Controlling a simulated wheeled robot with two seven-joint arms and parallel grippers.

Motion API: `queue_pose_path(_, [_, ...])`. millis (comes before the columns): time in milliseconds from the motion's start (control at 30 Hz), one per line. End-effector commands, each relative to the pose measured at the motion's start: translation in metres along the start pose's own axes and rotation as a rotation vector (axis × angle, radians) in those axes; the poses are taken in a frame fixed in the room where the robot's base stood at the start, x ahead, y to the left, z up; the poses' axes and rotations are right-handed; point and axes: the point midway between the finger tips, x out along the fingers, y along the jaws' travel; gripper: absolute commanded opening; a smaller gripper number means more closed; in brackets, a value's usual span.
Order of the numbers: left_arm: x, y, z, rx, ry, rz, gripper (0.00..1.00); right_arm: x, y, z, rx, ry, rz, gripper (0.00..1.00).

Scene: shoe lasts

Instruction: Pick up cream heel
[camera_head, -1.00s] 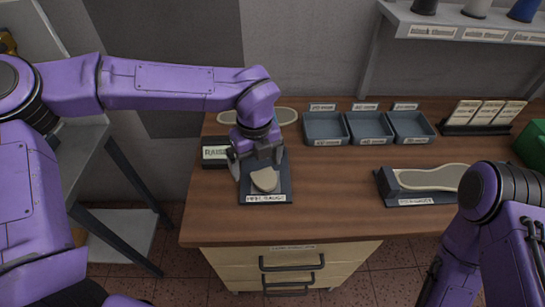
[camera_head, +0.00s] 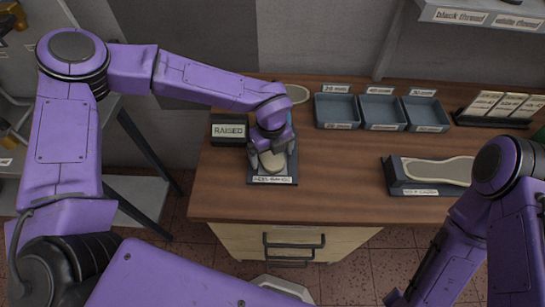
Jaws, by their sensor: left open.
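The cream heel (camera_head: 272,164) lies on a dark labelled stand (camera_head: 287,180) at the left part of the wooden bench. My left gripper (camera_head: 272,157) is open directly above it and pointing down, with one finger at each side of the heel. The gripper body covers the heel's far part, and I cannot tell whether the fingers touch it. My right arm reaches in at the right edge, and its gripper is out of view.
A black "RAISED" block (camera_head: 229,130) stands left of the gripper. A pale sole (camera_head: 297,94) lies behind it. Three grey trays (camera_head: 337,110) and a card rack (camera_head: 496,109) line the back. Another sole (camera_head: 437,170) rests on a dark stand at right. The middle bench is clear.

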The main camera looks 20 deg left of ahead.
Motion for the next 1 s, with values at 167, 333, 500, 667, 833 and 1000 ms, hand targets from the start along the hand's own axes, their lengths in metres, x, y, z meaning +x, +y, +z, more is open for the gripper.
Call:
queue_pose_path(167, [0.0, 0.0, 0.0, 0.0, 0.0, 0.0, 0.87, 0.001, 0.0, 0.0, 0.0, 0.0, 0.0, 0.43])
queue_pose_path(333, [0.0, 0.0, 0.0, 0.0, 0.0, 0.0, 0.4, 0.001, 0.0, 0.0, 0.0, 0.0, 0.0, 0.43])
queue_pose_path(500, [0.0, 0.0, 0.0, 0.0, 0.0, 0.0, 0.34, 0.001, 0.0, 0.0, 0.0, 0.0, 0.0, 0.43])
queue_pose_path(667, [-0.004, 0.0, 0.0, -0.001, -0.001, -0.001, 0.34, 0.002, 0.0, 0.001, 0.0, 0.0, 0.0, 0.43])
queue_pose_path(833, [-0.029, -0.001, 0.001, -0.002, -0.004, -0.005, 0.34, 0.008, -0.001, 0.003, 0.0, 0.0, 0.0, 0.43])
queue_pose_path(1000, [-0.07, 0.017, -0.032, 0.004, -0.005, -0.006, 0.34, 0.026, -0.002, 0.011, 0.0, 0.0, 0.0, 0.43])
